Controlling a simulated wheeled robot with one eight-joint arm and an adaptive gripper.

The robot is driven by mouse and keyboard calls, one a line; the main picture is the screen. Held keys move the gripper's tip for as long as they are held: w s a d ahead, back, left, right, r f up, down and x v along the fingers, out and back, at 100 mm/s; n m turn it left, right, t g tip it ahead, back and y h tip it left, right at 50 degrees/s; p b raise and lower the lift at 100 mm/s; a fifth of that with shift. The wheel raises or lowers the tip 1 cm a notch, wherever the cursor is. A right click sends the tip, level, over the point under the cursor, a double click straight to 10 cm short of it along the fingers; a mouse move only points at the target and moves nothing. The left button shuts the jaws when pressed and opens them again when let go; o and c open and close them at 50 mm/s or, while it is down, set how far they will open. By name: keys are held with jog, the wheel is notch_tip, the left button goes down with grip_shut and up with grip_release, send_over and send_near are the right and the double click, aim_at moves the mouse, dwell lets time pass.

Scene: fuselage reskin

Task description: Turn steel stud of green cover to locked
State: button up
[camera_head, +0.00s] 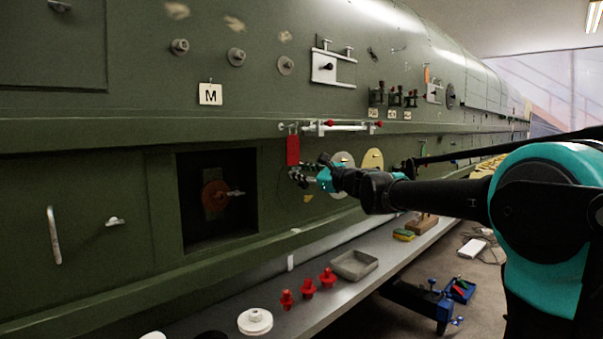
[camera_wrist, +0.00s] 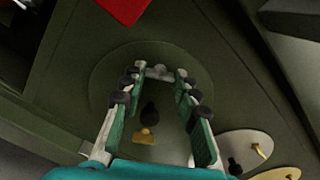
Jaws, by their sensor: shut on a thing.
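The green cover (camera_wrist: 115,66) is a round disc, nearly the same green as the panel around it, in the wrist view. The steel stud (camera_wrist: 159,73) shows as a small grey bar near the cover's upper part. My gripper (camera_wrist: 161,74) has its fingertips at both ends of this bar and is shut on it. A black knob (camera_wrist: 150,113) with a tan tab (camera_wrist: 145,137) lies between the fingers, lower down. In the head view my gripper (camera_head: 302,178) is against the fuselage side below a red tag (camera_head: 292,150). The cover and stud are hard to make out there.
A silver disc (camera_head: 343,162) and a tan disc (camera_head: 372,160) sit right of my gripper. A rail with red ends (camera_head: 340,127) runs above. A dark square opening (camera_head: 217,200) is to the left. A shelf below holds red plugs (camera_head: 308,286) and a grey tray (camera_head: 354,265).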

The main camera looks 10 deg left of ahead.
dwell(0.5)
jog(key=o, duration=0.9)
jog(key=v, duration=1.2)
jog(key=shift+s, duration=0.1)
